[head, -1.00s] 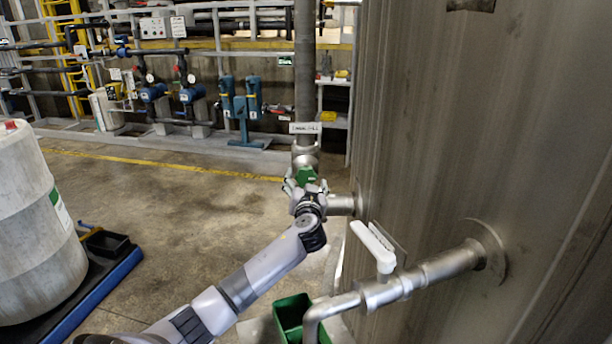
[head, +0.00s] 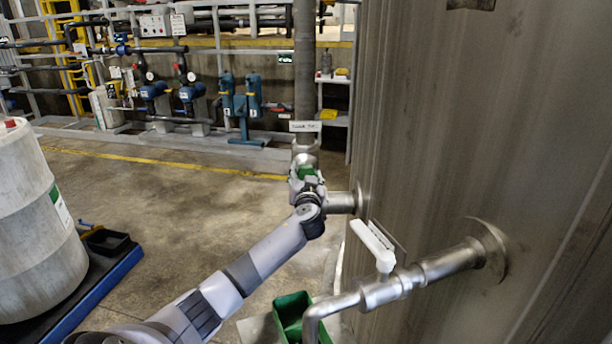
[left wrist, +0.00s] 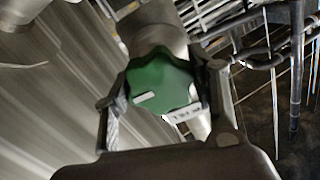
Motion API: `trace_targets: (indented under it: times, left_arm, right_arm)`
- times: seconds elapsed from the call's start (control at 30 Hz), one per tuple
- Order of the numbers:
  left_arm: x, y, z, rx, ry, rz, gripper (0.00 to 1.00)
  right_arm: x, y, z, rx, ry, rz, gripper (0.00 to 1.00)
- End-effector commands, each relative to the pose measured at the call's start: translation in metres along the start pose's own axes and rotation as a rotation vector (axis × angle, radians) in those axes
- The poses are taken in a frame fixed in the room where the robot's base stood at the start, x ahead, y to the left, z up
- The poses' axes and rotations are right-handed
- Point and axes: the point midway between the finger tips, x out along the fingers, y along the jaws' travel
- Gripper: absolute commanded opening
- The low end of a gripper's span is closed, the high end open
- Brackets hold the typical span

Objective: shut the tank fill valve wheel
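The tank fill valve wheel (left wrist: 160,88) is a green lobed knob with a white mark, on a metal pipe. In the left wrist view it sits between the two fingers of my left gripper (left wrist: 165,108), one finger on each side. Slight dark gaps seem to show beside the wheel, and I cannot tell whether the fingers press on it. In the head view the green wheel (head: 306,172) is partly hidden by my left gripper (head: 306,184), on the vertical pipe below a white label (head: 305,126). My right gripper is not in view.
The large metal tank (head: 480,120) stands close on the right. A pipe with a white lever handle (head: 372,245) juts from it in front. A green bin (head: 292,315) is below. A white drum (head: 30,220) stands at left. The floor between is clear.

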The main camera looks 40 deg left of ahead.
Motion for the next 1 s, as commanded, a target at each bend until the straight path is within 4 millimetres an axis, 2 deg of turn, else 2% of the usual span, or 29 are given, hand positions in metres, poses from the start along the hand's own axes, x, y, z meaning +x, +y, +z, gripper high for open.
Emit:
trace_targets:
  times: [0.37, 0.67, 1.0]
  left_arm:
    - [-0.0002, 0.0004, 0.0003, 0.0, 0.0, 0.001, 0.24]
    - [-0.0003, 0.0006, 0.0004, 0.042, -0.001, 0.001, 0.24]
    - [-0.0001, 0.0004, 0.0001, 0.27, -0.001, 0.001, 0.24]
  right_arm:
    - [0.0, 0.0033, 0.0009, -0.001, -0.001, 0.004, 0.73]
    - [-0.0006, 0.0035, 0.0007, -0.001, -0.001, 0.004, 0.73]
    - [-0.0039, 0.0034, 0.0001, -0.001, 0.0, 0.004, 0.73]
